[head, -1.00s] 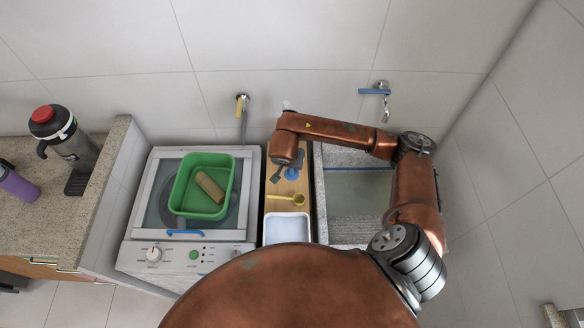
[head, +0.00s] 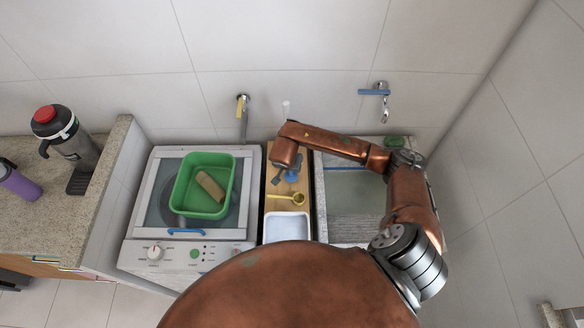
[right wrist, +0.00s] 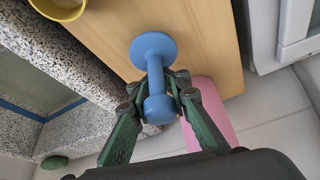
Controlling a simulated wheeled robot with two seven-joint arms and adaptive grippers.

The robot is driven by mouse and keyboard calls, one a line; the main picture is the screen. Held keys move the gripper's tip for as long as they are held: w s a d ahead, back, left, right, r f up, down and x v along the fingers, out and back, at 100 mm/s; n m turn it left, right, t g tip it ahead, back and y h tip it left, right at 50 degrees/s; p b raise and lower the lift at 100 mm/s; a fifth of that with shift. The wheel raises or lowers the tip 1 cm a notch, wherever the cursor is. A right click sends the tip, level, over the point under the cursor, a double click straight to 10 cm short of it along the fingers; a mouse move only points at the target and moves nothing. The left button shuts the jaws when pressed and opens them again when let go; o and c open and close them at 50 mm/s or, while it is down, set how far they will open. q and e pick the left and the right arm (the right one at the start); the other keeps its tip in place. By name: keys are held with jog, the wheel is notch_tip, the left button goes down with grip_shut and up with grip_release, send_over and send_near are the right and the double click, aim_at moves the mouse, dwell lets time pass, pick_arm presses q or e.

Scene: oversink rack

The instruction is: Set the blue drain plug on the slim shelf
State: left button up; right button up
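The blue drain plug (right wrist: 153,50) has a round disc and a thinner stem ending in a knob. My right gripper (right wrist: 156,82) is shut around its stem, with the disc pointing away from the wrist. In the head view the plug (head: 291,175) shows small below my right wrist, over the narrow wooden board (head: 277,206) that I take as the slim shelf. The board also fills the middle of the right wrist view (right wrist: 205,40). I cannot tell whether the disc touches the wood. My left gripper is not in view.
The sink (head: 360,190) is to the right. The washer with a green tub (head: 228,185) is to the left. A pink object (right wrist: 212,108) is beside my right gripper.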

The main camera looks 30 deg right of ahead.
jog(key=o, duration=0.6)
jog(key=b+v, duration=0.1)
jog(key=v, duration=1.1)
jog(key=shift+d+r, duration=0.1)
jog(key=shift+r, duration=0.1)
jog(key=shift+w, duration=0.1)
